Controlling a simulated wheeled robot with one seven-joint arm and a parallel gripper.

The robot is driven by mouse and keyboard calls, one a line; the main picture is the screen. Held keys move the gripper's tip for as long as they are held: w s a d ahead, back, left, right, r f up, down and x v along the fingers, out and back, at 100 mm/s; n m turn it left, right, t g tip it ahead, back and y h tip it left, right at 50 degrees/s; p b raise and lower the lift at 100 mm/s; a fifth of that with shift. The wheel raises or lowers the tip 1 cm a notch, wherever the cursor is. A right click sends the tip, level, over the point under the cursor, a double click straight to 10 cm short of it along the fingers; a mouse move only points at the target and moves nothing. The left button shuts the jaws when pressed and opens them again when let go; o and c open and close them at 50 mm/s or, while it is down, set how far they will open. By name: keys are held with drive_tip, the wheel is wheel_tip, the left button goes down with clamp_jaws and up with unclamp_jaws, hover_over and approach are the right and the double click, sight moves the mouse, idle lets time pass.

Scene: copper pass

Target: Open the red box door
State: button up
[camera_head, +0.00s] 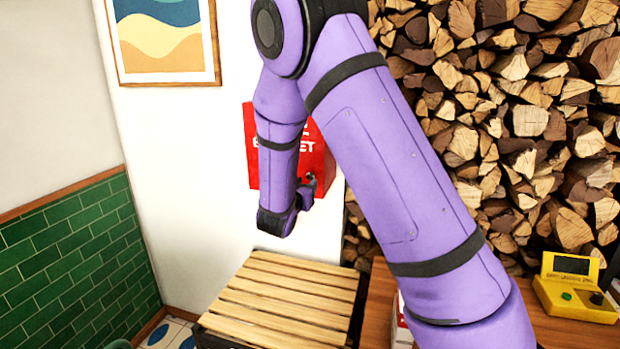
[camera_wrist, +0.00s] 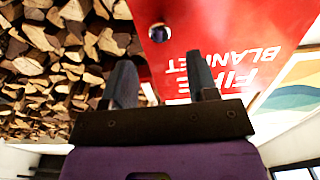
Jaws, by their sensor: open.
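The red box (camera_head: 318,165) hangs on the white wall in the head view, partly hidden behind my purple arm. White lettering on its front is partly covered. In the wrist view the red box (camera_wrist: 225,30) appears upside down, with "FIRE BLANKET" on its face and a small round lock or knob (camera_wrist: 159,33) near one edge. The door looks shut.
A wooden slatted crate or bench (camera_head: 280,300) stands below the box. Stacked firewood (camera_head: 500,120) fills the right side. A yellow device (camera_head: 575,288) sits on the wooden counter at right. A framed picture (camera_head: 165,40) hangs left of the box.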

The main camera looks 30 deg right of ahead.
sight(310, 176)
drive_tip(key=x, duration=0.7)
drive_tip(key=shift+c, duration=0.2)
clamp_jaws()
